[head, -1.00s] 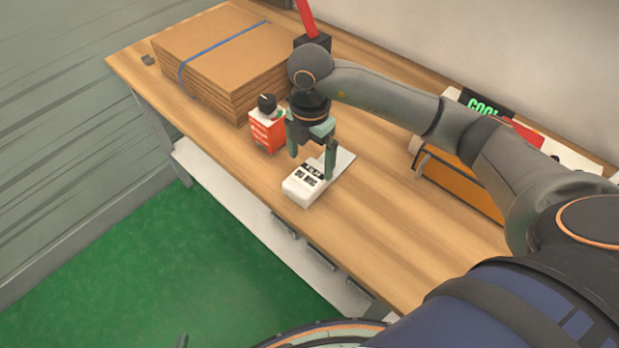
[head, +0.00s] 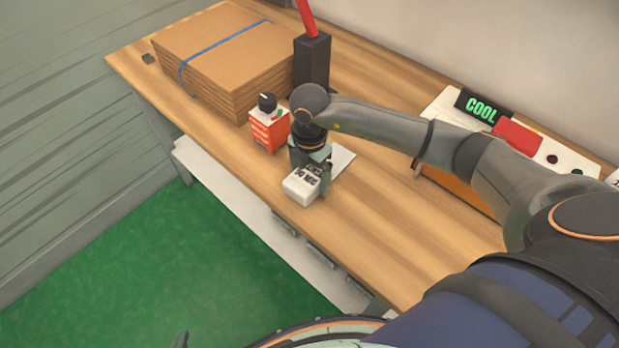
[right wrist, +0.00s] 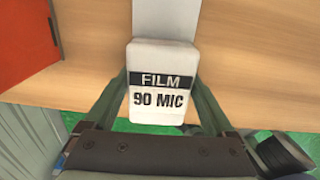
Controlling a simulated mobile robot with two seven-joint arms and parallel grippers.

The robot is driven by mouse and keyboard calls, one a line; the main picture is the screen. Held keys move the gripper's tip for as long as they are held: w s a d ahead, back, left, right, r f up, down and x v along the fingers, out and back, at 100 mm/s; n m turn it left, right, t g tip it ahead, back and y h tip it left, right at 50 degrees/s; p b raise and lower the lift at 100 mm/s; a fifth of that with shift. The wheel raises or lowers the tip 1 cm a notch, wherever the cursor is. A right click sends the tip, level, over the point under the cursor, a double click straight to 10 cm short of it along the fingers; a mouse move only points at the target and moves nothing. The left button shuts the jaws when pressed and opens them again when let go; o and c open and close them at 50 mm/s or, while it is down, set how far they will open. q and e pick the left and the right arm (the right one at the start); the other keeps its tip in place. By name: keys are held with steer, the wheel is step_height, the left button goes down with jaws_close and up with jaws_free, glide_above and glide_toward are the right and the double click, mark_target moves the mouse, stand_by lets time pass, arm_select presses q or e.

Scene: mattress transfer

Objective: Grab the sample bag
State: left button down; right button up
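The sample bag (head: 299,187) is a white pack with a black label band, lying near the table's front edge. In the right wrist view the bag (right wrist: 160,62) reads "FILM 90 MIC". A flat pale strip (right wrist: 165,18) extends behind it. My right gripper (head: 313,176) is low over the bag. Its fingers (right wrist: 162,85) stand on either side of it, with the tips close to or touching its edges; I cannot tell whether they are clamped. Of my left gripper (head: 181,340), only a small dark tip seems to show at the bottom edge of the head view.
A red box (head: 268,130) with a black-topped item stands just left of the bag. Stacked cardboard (head: 222,55) with a blue strap is behind. The front-right wooden tabletop (head: 400,240) is clear.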

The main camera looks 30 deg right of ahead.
steer(key=c, duration=1)
steer(key=shift+r, duration=0.15)
